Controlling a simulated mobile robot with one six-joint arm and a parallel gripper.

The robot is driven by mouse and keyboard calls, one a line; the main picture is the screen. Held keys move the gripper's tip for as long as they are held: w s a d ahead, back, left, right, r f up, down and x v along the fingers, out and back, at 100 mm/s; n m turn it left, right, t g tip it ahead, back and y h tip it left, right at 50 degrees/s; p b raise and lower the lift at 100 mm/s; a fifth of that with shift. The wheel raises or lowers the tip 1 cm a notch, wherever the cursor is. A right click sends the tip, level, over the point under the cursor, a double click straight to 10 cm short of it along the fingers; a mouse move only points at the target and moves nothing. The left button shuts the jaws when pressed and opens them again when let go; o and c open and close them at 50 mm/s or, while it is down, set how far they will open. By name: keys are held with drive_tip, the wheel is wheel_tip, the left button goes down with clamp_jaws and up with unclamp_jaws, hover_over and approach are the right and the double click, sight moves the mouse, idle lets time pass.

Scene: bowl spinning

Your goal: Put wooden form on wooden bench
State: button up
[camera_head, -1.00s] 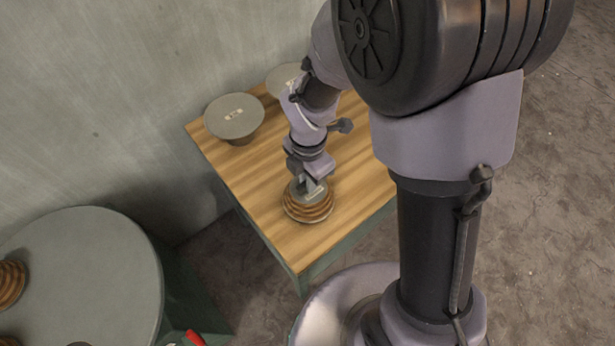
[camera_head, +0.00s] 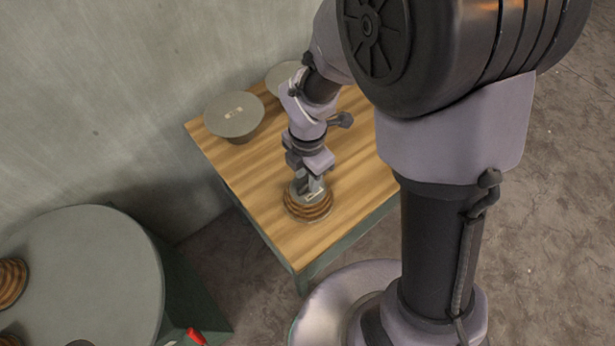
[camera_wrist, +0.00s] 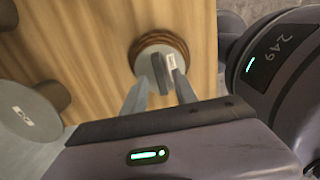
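The wooden form (camera_head: 307,208), a stack of brown rings with a round grey top, stands upright on the wooden bench (camera_head: 262,205) near its front edge. It also shows in the wrist view (camera_wrist: 182,46). My gripper (camera_head: 311,187) points down at the centre of the form's top.
A grey bowl-like piece (camera_head: 234,115) stands at the bench's back left, another (camera_head: 283,76) behind it. A round grey table (camera_head: 95,265) at left holds more ringed forms (camera_head: 11,283). Bare bench lies left and right of the form.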

wheel_tip(320, 180, up, 10)
drive_tip(key=p, duration=0.3)
wheel_tip(320, 180, up, 7)
drive_tip(key=m+t, duration=0.2)
drive_tip(key=m, duration=0.6)
hover_over(319, 193)
drive_tip(key=s+d+r+m+t+y, duration=0.3)
drive_tip(key=s+r+m, duration=0.65)
drive_tip(key=m, duration=1.15)
drive_tip(key=shift+t+h, duration=0.4)
drive_tip(key=shift+h, duration=0.1)
drive_tip(key=f+b, duration=0.2)
drive_tip(key=f, duration=0.1)
drive_tip(key=d+f+b, duration=0.1)
drive_tip(key=b, duration=0.1)
drive_tip(key=shift+s+f, duration=0.25)
drive_tip(key=shift+s, duration=0.05)
